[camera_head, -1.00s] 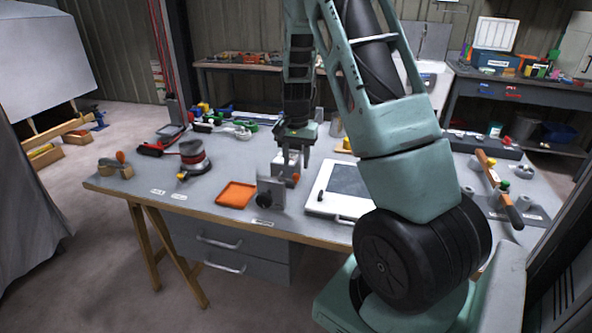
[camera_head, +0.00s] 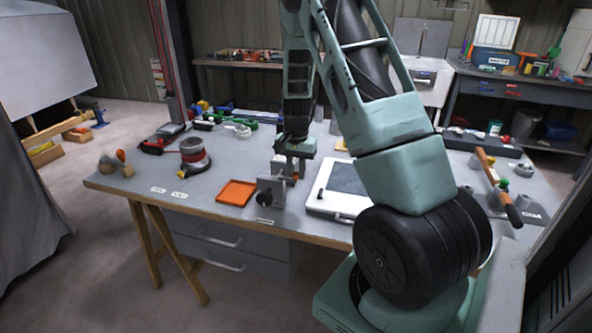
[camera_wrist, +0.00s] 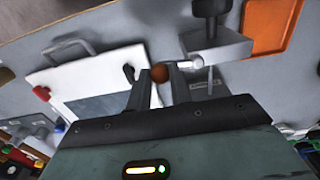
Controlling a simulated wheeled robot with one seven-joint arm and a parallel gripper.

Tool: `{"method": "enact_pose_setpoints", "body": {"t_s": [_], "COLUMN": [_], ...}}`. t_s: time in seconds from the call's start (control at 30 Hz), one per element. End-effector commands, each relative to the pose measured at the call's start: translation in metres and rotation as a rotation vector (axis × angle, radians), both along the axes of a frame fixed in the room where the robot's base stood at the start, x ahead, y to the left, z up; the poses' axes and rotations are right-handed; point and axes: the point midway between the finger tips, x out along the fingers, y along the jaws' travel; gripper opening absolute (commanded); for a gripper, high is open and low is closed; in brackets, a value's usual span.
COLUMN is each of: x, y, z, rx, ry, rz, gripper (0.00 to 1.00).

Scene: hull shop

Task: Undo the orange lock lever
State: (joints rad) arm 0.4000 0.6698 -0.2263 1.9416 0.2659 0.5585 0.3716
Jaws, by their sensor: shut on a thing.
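The lock lever's orange end (camera_wrist: 159,74) shows as a round, brownish-orange knob between my gripper's fingertips in the wrist view. A short pale rod (camera_wrist: 190,64) lies beside it, toward the grey fixture (camera_wrist: 218,47). In the head view the fixture (camera_head: 270,191) stands upright near the table's front edge, with a dark round knob on its face. My gripper (camera_head: 290,170) points down just behind it, and a small patch of orange (camera_head: 295,177) shows by the fingers. My gripper also shows in the wrist view (camera_wrist: 160,82), closed on the orange knob. Most of the lever is hidden.
An orange tray (camera_head: 236,193) lies left of the fixture. A white case with a dark panel (camera_head: 316,208) lies close on its right. A sander-like tool (camera_head: 194,154) stands further left. The table's front left is mostly clear.

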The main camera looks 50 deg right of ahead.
Motion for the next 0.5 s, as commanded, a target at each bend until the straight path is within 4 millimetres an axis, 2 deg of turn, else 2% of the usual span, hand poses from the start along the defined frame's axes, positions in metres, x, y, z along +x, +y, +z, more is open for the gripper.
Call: {"method": "enact_pose_setpoints", "body": {"t_s": [0.27, 0.5], "x": [0.001, 0.004], "y": [-0.005, -0.013], "z": [0.0, 0.0], "rx": [0.0, -0.001], "ry": [0.0, -0.001], "rz": [0.065, 0.231], "gripper": [0.0, 0.0]}}
